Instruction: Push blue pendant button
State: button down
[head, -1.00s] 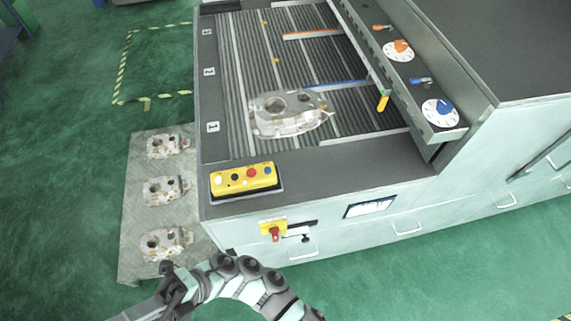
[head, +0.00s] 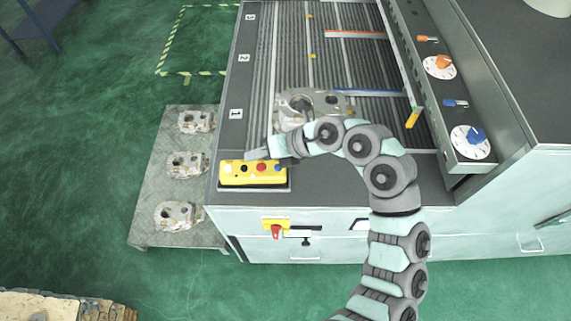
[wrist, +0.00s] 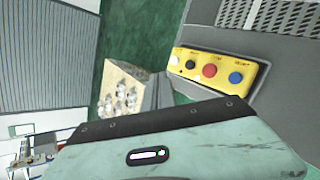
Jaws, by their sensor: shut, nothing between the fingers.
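The yellow pendant (head: 234,179) lies on the dark front ledge of the machine. It also shows in the wrist view (wrist: 215,88), with white, black, red and blue buttons in a row. The blue button (wrist: 235,78) is at the right end there; in the head view the blue button (head: 278,167) is just beside my gripper. My gripper (head: 257,155) is shut and empty, at the pendant's back edge. From these views I cannot tell whether it touches the pendant.
A metal casting (head: 296,104) lies on the ribbed bed behind my arm. Several castings stand on the plate (head: 147,226) at left. A red switch on a yellow plate (head: 276,229) is on the machine's front. A dial panel (head: 447,108) stands at right.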

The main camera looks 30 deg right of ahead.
jog(key=d+h, duration=0.2)
jog(key=d, duration=0.5)
jog(key=shift+r+m+t, duration=0.4)
jog(key=shift+r, duration=0.05)
jog(key=b, duration=0.3)
send_over(278, 168)
jog(key=f, duration=0.7)
jog(key=shift+s+d+f, duration=0.25)
jog(key=shift+d+f, duration=0.05)
jog(key=shift+f, duration=0.1)
jog(key=shift+f+b, duration=0.4)
jog(key=shift+f, duration=0.1)
jog(key=shift+f, duration=0.1)
dwell(0.4)
jog(key=shift+f+b, duration=0.35)
jog(key=shift+b, duration=0.2)
